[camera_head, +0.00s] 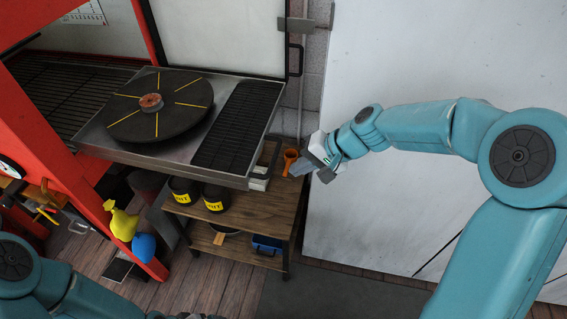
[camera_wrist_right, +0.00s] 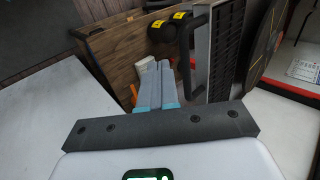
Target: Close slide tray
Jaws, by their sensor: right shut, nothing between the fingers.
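The slide tray (camera_head: 190,148) is a grey metal tray pulled out from a red-framed cabinet. It carries a dark round turntable (camera_head: 180,108) with yellow lines and a black ribbed mat (camera_head: 238,125). In the right wrist view the tray (camera_wrist_right: 205,45) is at upper right, with a black bar handle (camera_wrist_right: 184,55) along its edge. My right gripper (camera_head: 325,172) is right of the tray's outer end, apart from it in the head view. Its fingers (camera_wrist_right: 158,80) are shut and empty, near the handle in the wrist view. My left arm shows at lower left; its fingers are out of frame.
A wooden cart (camera_head: 235,228) with black tubs (camera_head: 214,198) stands under the tray. A yellow spray bottle (camera_head: 122,222) and a blue item (camera_head: 144,247) are by the red frame (camera_head: 75,190). A pale wall panel (camera_head: 400,190) is at right.

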